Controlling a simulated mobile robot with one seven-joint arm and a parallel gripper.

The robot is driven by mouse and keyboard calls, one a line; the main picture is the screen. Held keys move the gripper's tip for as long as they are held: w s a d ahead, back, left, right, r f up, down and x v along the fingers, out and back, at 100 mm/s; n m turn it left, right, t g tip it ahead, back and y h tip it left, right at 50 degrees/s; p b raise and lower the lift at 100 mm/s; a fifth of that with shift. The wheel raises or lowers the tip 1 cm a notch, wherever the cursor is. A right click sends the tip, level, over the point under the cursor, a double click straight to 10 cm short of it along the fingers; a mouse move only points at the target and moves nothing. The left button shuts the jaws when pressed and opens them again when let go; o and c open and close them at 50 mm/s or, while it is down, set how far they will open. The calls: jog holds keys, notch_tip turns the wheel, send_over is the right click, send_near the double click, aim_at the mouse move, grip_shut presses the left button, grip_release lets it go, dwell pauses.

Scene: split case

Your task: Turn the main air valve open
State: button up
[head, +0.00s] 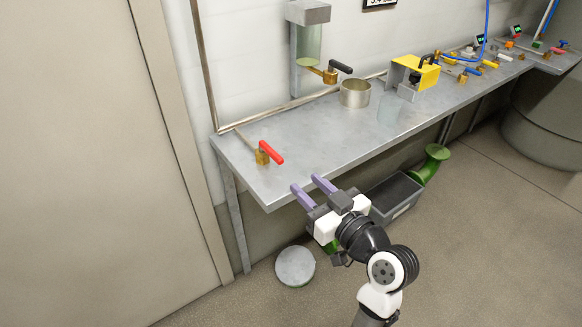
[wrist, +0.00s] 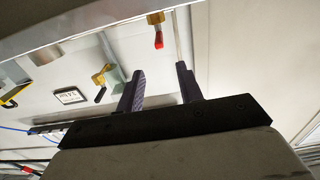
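A brass valve (head: 262,156) with a red lever handle (head: 271,152) sits at the near left end of the grey metal bench, on a thin pipe. The lever points to the lower right, at an angle to the pipe. In the wrist view the red handle (wrist: 158,40) shows above the gap between my fingers, with its brass body (wrist: 155,18) at the top edge. My gripper (head: 306,184) is open, with two purple fingers apart and nothing between them. It is in front of the bench's front edge, to the lower right of the valve and not touching it.
Another brass valve with a black handle (head: 341,67) is under a clear wall-mounted bowl (head: 308,45). A metal cup (head: 355,93) and a yellow box (head: 416,72) stand farther along the bench (head: 310,130). A dark bin (head: 396,198) and a round-topped stool (head: 295,266) are below.

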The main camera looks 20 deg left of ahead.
jog(key=p, duration=0.3)
send_near(260, 141)
jog(key=x, duration=0.4)
jog(key=shift+w+a+f, duration=0.15)
jog(key=shift+w+f, duration=0.05)
jog(key=shift+w, duration=0.15)
jog(key=shift+c, duration=0.5)
grip_shut()
